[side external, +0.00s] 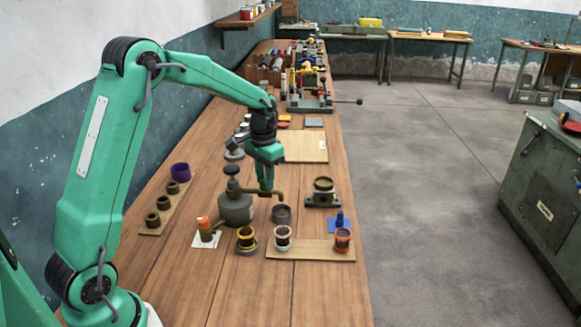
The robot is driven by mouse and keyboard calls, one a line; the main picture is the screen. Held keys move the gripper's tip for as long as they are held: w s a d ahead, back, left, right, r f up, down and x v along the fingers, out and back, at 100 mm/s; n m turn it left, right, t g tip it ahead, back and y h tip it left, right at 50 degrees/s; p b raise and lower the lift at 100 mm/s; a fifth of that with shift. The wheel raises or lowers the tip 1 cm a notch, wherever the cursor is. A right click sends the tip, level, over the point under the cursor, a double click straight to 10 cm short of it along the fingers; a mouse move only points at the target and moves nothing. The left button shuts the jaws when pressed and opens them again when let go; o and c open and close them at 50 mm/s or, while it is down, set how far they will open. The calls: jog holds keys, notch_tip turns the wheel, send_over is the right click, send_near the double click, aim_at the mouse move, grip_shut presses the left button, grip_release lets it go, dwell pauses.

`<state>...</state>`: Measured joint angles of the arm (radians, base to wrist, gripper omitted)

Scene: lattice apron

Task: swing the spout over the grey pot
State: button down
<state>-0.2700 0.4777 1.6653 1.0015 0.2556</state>
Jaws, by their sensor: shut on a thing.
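A dark grey-green urn (236,210) with a knob on top stands on the wooden table. Its thin brownish spout (277,193) reaches out to the right, and its tip bends down. The grey pot (281,215) stands on the table to the right of the urn. In this view the spout's tip shows just above the pot; the exact alignment in depth is hard to tell. My green gripper (266,190) points down and is shut on the spout between the urn and the tip. The fingers hide part of the spout.
Several small jars stand in front, some on a wooden board (310,256). An orange-capped bottle (204,225) is at left, a blue piece (340,221) and a dish on a stand (323,190) at right. A strip with pots (153,215) lies far left.

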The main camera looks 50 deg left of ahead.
jog(key=shift+w, duration=0.1)
jog(key=c, duration=1.1)
grip_release()
jog(key=shift+c, duration=0.2)
jog(key=shift+r, duration=0.15)
jog(key=shift+r, duration=3.8)
